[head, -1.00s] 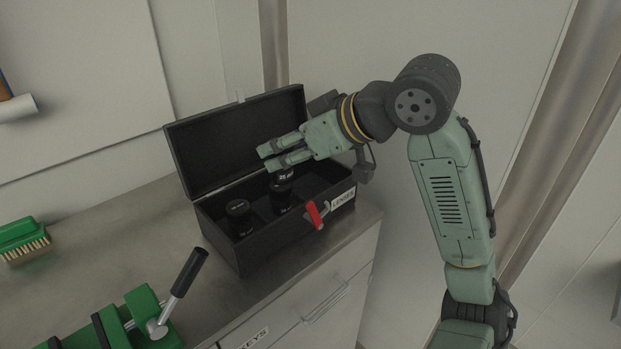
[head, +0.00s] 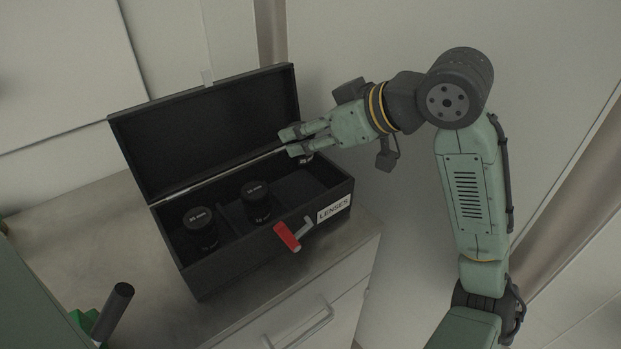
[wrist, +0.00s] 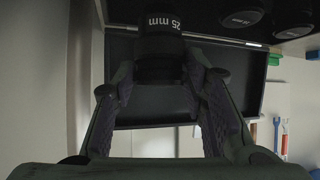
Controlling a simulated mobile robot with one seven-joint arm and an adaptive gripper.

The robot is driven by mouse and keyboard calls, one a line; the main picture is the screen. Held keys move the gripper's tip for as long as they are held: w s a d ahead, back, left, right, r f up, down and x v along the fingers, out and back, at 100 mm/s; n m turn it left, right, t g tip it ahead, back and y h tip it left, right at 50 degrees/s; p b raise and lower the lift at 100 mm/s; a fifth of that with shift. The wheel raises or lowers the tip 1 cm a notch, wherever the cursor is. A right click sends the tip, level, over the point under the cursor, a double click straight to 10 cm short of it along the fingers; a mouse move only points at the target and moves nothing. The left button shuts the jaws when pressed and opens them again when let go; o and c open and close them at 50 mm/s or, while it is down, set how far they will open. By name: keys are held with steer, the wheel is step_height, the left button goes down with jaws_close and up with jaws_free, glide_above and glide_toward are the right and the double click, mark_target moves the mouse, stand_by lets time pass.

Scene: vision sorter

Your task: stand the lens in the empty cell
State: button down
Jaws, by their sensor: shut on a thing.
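My gripper (head: 303,142) is shut on a black lens (head: 306,160), which also shows in the wrist view (wrist: 160,45) between the fingers, marked 25 mm. The fingers hide much of it in the head view. It hangs above the right end of an open black case (head: 215,270) labelled LENSES. One black lens (head: 200,232) stands in the case's left cell and another (head: 256,202) in the middle cell. The right cell (head: 300,187) looks empty, its floor bare. The held lens is above and behind that cell; I cannot tell its exact height.
The case's raised lid (head: 205,125) stands behind the cells, close to my fingers. A red latch (head: 287,238) sticks out at the front. A black-handled lever (head: 113,312) stands at lower left. The grey worktop (head: 75,220) left of the case is clear.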

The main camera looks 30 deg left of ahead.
step_height(320, 180, down, 8)
steer(key=b, duration=0.5)
steer(key=shift+r+b, duration=0.2)
steer(key=shift+b, duration=0.1)
steer(key=shift+r, duration=0.2)
steer(key=shift+f, duration=0.15)
steer(key=c, duration=1.2)
jaws_free()
steer(key=shift+f, duration=0.1)
steer(key=shift+c, duration=0.2)
